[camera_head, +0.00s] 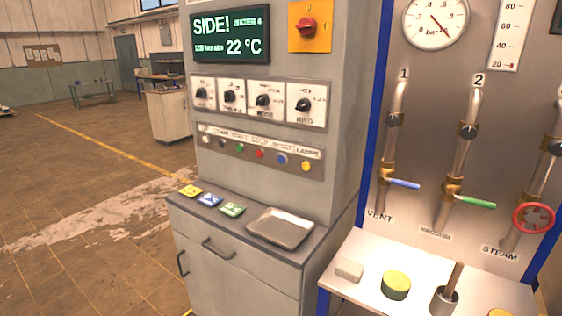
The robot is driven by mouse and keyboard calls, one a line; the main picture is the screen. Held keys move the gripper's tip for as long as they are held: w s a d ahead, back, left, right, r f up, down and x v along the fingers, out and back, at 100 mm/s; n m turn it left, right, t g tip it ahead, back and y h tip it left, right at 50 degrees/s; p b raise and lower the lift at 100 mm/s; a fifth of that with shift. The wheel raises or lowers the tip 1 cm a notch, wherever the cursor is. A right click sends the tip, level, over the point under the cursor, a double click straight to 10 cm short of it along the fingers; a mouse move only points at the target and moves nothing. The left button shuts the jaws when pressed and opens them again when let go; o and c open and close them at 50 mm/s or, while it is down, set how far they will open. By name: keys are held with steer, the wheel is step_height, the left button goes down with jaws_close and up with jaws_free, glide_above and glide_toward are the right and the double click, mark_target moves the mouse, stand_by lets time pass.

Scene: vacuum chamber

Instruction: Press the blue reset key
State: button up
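The blue reset key (282,159) is a small round button on the sloped button strip (213,141) of the grey control cabinet. It sits between a red button (259,154) on its left and a yellow button (306,166) on its right. A label strip above it seems to read RESET. I cannot tell whether the key is pressed in. My gripper is not in view, and nothing covers the key.
Above the strip are several black rotary knobs (263,101), a display (230,35) and a red switch (307,27). Below, a ledge holds coloured tags (210,200) and a metal tray (281,228). A pipe panel (425,150) stands at right. Open floor (80,190) lies left.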

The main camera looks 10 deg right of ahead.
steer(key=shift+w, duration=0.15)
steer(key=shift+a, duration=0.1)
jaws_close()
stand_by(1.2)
